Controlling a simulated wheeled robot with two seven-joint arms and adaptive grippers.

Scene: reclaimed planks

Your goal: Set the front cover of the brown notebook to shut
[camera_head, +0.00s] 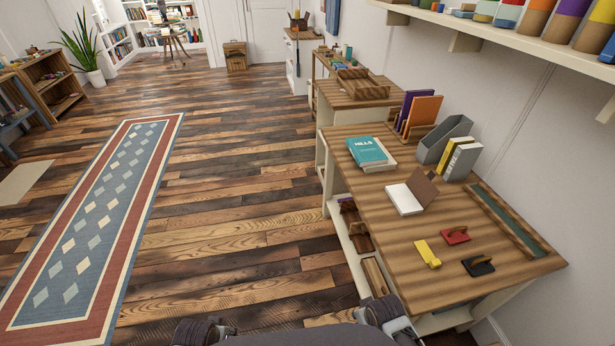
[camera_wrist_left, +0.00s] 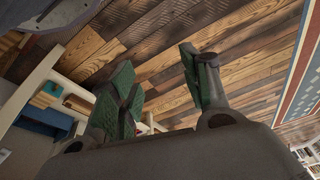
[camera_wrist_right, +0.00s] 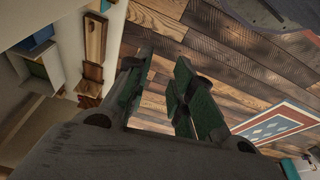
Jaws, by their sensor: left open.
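The brown notebook (camera_head: 405,199) lies on the wooden worktable in the head view, with white pages showing. Its brown front cover (camera_head: 424,186) stands raised at a slant on the right side, so the notebook is open. My right gripper (camera_head: 388,312) shows at the bottom of the head view, off the table's near left end and well apart from the notebook. In the right wrist view its green-padded fingers (camera_wrist_right: 162,78) are apart with nothing between them. My left gripper's fingers (camera_wrist_left: 158,75) are apart and empty in the left wrist view, over the floor.
A wall shelf (camera_head: 500,38) overhangs the right side.

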